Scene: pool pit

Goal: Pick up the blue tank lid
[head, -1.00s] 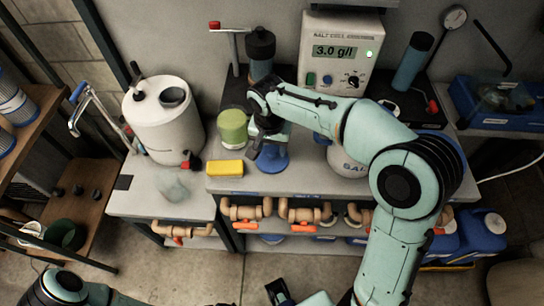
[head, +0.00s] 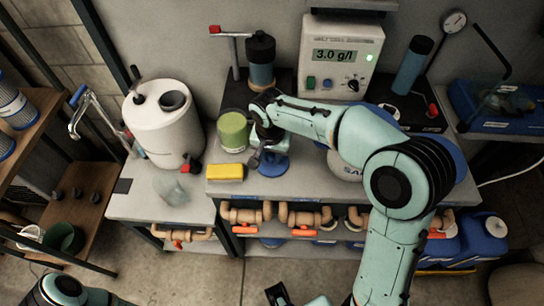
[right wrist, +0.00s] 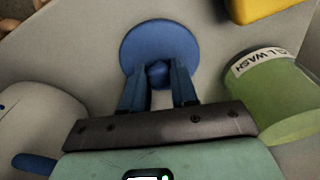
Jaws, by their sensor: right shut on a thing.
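The blue tank lid (head: 274,167) is a round disc with a knob, on the grey bench in front of the green tub. My right gripper (head: 268,148) is above it, pointing down. In the right wrist view the lid (right wrist: 150,38) shows beyond the fingers, and the right gripper (right wrist: 159,82) is shut on its knob. I cannot tell whether the lid is clear of the bench.
A yellow sponge (head: 225,172) and a green tub (head: 234,130) stand close left of the lid. A white tank (head: 160,130) stands further left. A meter box (head: 340,55) is behind. A white round container (head: 345,166) is partly hidden by my right arm.

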